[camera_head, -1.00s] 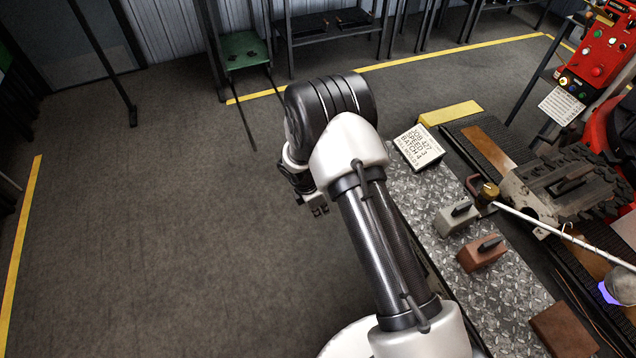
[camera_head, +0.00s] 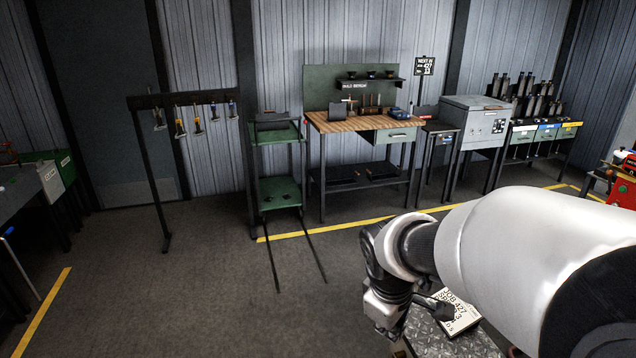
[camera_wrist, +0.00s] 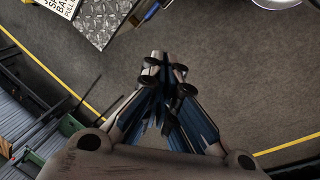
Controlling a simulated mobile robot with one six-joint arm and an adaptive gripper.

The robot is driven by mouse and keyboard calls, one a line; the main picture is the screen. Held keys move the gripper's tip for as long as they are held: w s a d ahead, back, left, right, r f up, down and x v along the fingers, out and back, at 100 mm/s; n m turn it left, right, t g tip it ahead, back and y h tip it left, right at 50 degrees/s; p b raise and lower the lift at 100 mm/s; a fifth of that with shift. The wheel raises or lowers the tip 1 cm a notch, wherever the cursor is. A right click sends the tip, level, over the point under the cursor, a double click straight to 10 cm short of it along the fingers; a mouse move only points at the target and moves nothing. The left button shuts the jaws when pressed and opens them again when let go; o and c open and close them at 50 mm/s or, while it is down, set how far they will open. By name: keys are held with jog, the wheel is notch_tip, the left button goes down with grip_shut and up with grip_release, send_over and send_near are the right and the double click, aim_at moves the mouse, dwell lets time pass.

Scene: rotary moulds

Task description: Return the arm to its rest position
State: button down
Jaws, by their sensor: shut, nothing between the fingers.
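My gripper (camera_wrist: 165,65) shows in the wrist view with its fingers closed together and nothing between them. It hangs over bare grey floor. In the head view my arm comes in large from the right, and its dark wrist points down near the lower middle; the fingertips are hard to make out there. The wrist stands just beside the metal tread-plate bench (camera_head: 455,343), which also shows at the upper left of the wrist view (camera_wrist: 103,22).
A white job card (camera_head: 462,312) lies on the bench close to my wrist. A green cart (camera_head: 279,192), a wooden-topped workbench (camera_head: 362,123) and a hanging tool rack (camera_head: 180,100) stand along the back wall. Open floor (camera_head: 190,290) lies left of my arm, with yellow lines.

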jog(key=s+r+m+t, duration=0.1)
jog(key=s+r+m, duration=0.3)
jog(key=s, duration=0.5)
jog(key=s+r+m+t+y, duration=0.1)
jog(key=s+r+m, duration=0.2)
jog(key=s, duration=0.7)
jog(key=shift+s+d+r+m+y, duration=0.2)
jog(key=shift+d+r+m+y, duration=0.15)
jog(key=shift+m, duration=0.75)
jog(key=shift+d, duration=0.2)
